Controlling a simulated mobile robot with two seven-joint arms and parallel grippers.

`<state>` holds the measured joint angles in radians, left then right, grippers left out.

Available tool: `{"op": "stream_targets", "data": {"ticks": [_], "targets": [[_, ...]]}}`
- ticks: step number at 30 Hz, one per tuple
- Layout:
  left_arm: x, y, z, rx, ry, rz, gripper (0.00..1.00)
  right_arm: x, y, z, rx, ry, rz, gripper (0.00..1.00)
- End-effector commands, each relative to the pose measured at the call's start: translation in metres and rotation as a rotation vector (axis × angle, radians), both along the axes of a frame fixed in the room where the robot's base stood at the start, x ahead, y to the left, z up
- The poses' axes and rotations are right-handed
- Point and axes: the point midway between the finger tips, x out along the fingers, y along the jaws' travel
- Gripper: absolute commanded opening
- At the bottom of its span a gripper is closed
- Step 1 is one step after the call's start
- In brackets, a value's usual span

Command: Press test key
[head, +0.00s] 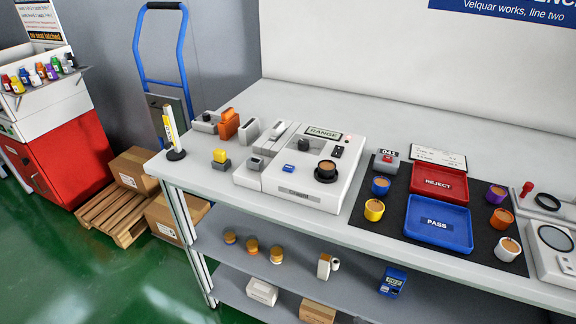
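A white tester (312,192) with a label reading RANGE stands on the bench. A small blue key (289,169) sits on its top left of centre. The tester has a dark knob (303,144) and a round brown-topped part (326,168) in a black ring. Small dark and red marks show near its upper right edge. I cannot read which key is marked test. Neither of my grippers is in view.
A black mat (390,231) right of the tester holds a red REJECT tray (439,182), a blue PASS tray (438,221) and several coloured cups. Grey and orange blocks (228,124) stand left of the tester. The bench front beside the tester is clear.

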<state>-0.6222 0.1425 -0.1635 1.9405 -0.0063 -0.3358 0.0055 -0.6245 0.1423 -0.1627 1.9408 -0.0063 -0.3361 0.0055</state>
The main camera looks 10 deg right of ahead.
Motion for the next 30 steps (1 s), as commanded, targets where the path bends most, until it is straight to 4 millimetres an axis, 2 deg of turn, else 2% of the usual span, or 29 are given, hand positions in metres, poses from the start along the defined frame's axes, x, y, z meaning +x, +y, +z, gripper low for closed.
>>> {"op": "stream_targets", "data": {"ticks": [1, 13, 30], "targets": [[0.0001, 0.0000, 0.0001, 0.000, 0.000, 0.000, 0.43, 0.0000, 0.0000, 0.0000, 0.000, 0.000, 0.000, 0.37], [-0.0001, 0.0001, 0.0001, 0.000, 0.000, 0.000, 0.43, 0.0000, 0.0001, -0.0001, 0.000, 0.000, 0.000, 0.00], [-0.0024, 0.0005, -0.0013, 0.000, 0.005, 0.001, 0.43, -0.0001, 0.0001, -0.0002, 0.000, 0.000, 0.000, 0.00]]}}
